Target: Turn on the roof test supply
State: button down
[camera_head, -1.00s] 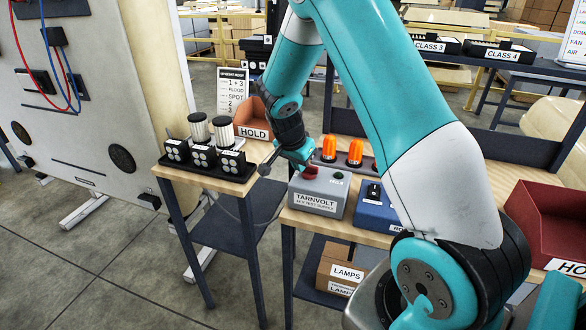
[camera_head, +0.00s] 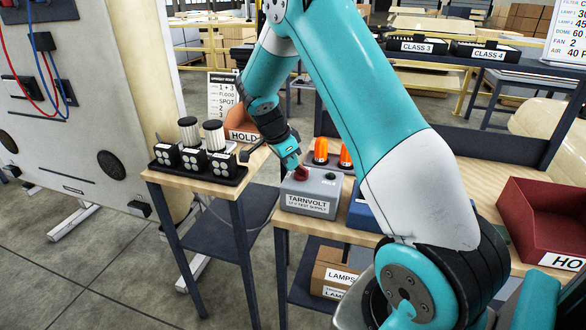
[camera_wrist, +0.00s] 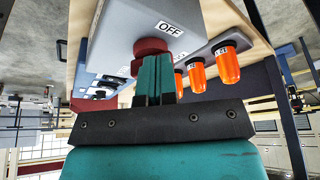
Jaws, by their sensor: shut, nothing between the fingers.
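The grey supply box (camera_head: 310,203), labelled TARNVOLT 12 V TEST SUPPLY, stands on the wooden bench. A red knob (camera_head: 301,174) sits on its top. My gripper (camera_head: 294,166) is over the knob from above. In the wrist view, my gripper's two fingers (camera_wrist: 155,78) are side by side, shut and empty, with their tips at the red knob (camera_wrist: 150,47). They seem to touch it, but I cannot tell for certain. An OFF label (camera_wrist: 170,28) lies on the box beside the knob. The fingers hide part of the knob.
A black tray of lamps (camera_head: 198,165) and a HOLD bin (camera_head: 241,124) are on the left. A red bin (camera_head: 540,215) is at right.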

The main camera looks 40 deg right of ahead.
jog(key=shift+w+d+f+m+g+y+b, duration=0.15)
jog(key=shift+m+g+b, duration=0.3)
jog(key=shift+m, duration=0.5)
jog(key=shift+w+d+m+g+y+b, duration=0.15)
jog(key=shift+w+d+m+g+b, duration=0.1)
jog(key=shift+m+b, duration=0.55)
jog(key=shift+w+d+m+g+y+b, duration=0.15)
jog(key=shift+m+b, duration=0.2)
jog(key=shift+m, duration=0.35)
jog(key=shift+s+d+m+g+y+b, duration=0.1)
jog(key=shift+d+m+g+y+b, duration=0.15)
jog(key=shift+m, duration=0.5)
jog(key=shift+w+d+m+g+y+b, duration=0.1)
jog(key=shift+m+b, duration=0.3)
jog(key=shift+m, duration=0.3)
jog(key=shift+s+b, duration=0.65)
jog(key=shift+s, duration=0.3)
